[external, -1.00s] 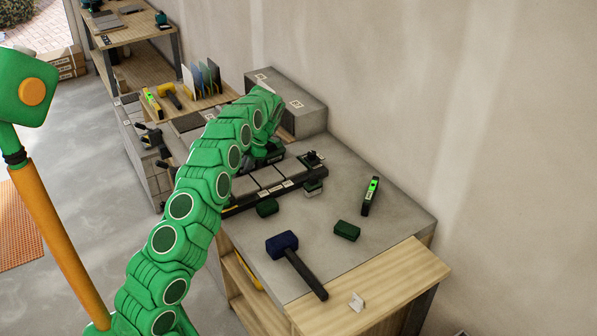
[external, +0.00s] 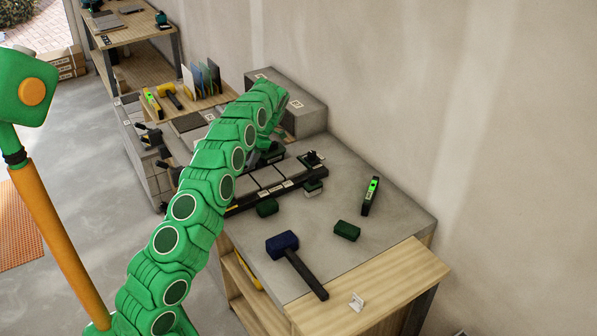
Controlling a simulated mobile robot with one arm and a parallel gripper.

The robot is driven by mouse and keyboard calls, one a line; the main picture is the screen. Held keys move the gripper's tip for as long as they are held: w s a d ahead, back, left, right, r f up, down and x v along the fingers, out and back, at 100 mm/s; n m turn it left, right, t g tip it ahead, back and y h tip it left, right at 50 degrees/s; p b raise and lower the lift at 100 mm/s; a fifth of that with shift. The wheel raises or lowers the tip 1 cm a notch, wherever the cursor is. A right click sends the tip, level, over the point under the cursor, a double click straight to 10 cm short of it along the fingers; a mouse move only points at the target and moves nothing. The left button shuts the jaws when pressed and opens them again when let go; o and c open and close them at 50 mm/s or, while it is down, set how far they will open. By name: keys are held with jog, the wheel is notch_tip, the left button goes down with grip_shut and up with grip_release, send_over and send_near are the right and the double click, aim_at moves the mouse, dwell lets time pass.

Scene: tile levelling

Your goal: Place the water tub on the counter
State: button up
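The grey counter (external: 390,232) runs along the wall and holds tools and a dark tile frame. I cannot pick out a water tub for certain; my arm hides part of the counter's far half. My green arm rises from the lower left, bends over the counter and comes down near the far end of the tile frame. My gripper (external: 262,156) is low there, mostly hidden behind the arm, so its fingers and anything in them do not show clearly.
A black frame with grey tiles (external: 270,178) lies mid-counter. Nearer are a blue-headed mallet (external: 284,243), green blocks (external: 347,230) and a level with a green display (external: 371,196). A grey box (external: 306,108) stands against the wall. The counter's right front is mostly clear.

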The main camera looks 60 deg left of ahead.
jog(key=v, duration=0.8)
jog(key=shift+r, duration=0.1)
jog(key=shift+o, duration=0.5)
